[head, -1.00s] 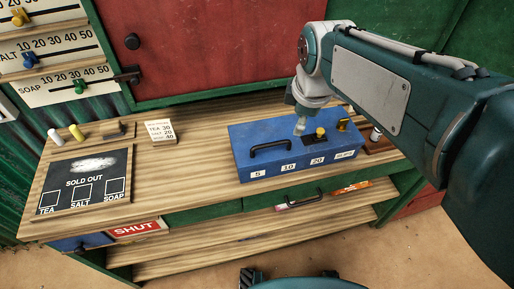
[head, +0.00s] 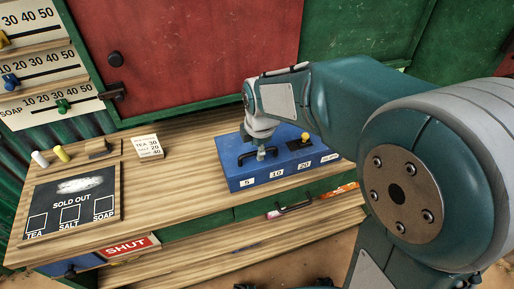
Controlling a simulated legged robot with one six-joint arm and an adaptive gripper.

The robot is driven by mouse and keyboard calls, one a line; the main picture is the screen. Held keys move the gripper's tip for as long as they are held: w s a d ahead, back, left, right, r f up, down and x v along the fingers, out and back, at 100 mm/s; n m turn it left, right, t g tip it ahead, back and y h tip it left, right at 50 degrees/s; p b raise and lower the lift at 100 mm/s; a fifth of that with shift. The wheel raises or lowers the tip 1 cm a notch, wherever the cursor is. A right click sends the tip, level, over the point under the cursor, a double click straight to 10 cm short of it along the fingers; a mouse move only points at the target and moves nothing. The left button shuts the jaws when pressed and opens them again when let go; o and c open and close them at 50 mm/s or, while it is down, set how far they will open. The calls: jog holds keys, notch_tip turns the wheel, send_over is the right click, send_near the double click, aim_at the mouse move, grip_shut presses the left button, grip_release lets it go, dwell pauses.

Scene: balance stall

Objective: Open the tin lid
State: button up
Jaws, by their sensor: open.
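The gripper is open.
A small price card (head: 147,147) stands left of the tin. A red shutter (head: 190,50) rises behind. Bare counter lies left of the tin.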

jog(key=shift+w+f, duration=0.1)
jog(key=shift+f, duration=0.35)
grip_shut()
jog(key=shift+d, duration=0.1)
jog(key=shift+r, duration=0.15)
